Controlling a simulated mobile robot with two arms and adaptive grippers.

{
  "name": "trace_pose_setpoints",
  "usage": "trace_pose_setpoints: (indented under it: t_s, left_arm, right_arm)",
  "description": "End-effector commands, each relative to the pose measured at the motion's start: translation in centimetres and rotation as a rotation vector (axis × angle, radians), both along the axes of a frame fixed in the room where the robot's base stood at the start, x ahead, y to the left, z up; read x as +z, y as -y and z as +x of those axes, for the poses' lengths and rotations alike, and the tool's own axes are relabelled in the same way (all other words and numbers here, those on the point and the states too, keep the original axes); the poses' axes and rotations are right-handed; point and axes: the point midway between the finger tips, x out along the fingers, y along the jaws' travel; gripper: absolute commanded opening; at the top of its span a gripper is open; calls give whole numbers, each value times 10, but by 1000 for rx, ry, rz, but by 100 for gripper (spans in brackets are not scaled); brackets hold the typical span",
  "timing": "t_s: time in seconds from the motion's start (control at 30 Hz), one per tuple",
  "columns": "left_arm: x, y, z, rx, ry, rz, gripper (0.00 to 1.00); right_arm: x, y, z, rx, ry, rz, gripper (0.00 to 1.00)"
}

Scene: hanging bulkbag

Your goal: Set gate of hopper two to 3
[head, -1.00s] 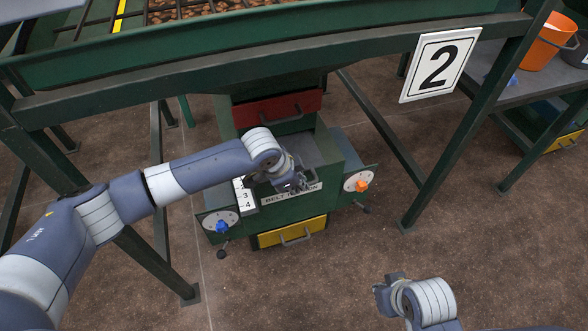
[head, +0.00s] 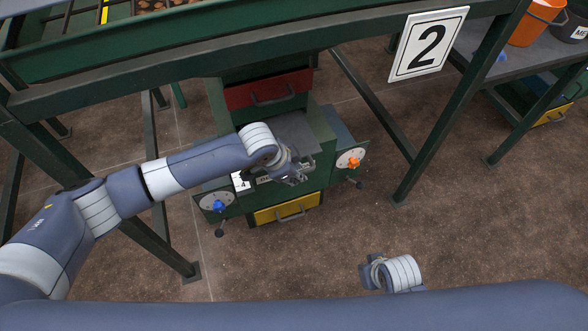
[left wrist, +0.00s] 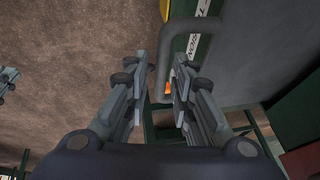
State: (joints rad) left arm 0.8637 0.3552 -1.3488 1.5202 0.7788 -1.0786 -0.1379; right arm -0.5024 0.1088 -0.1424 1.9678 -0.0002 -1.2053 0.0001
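Hopper two is the green machine under the "2" sign (head: 428,44). Its grey gate plate (head: 292,130) lies in the top recess. A white number scale (head: 242,182) on its left is partly hidden by my arm, and its numbers are hard to read. My left gripper (head: 296,172) is over the front edge of the gate. In the left wrist view its fingers (left wrist: 164,68) are apart, with one leg of a grey loop handle (left wrist: 168,50) showing between them; contact is unclear. My right gripper (head: 370,274) is low at centre right, its fingers unclear.
A blue knob dial (head: 217,203) and an orange knob dial (head: 351,160) flank the front. A yellow drawer (head: 286,209) is below and a red drawer (head: 268,91) above. Green frame legs (head: 440,115) stand either side. A side table holds an orange bucket (head: 533,22).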

Motion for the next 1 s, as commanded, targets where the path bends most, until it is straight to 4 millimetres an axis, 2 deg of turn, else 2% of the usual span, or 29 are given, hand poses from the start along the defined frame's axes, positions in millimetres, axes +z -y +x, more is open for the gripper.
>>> trace_pose_setpoints:
  t_s: [0.33,0.47,1.0]
  left_arm:
    - [3,1,2,0,5,-4,31]
    - [11,-2,0,-1,6,-4,31]
    - [96,-31,-28,0,6,-3,31]
  right_arm:
    - [0,0,0,0,-1,0,0]
    - [0,0,0,0,-1,0,0]
    - [0,0,0,0,0,0,0]
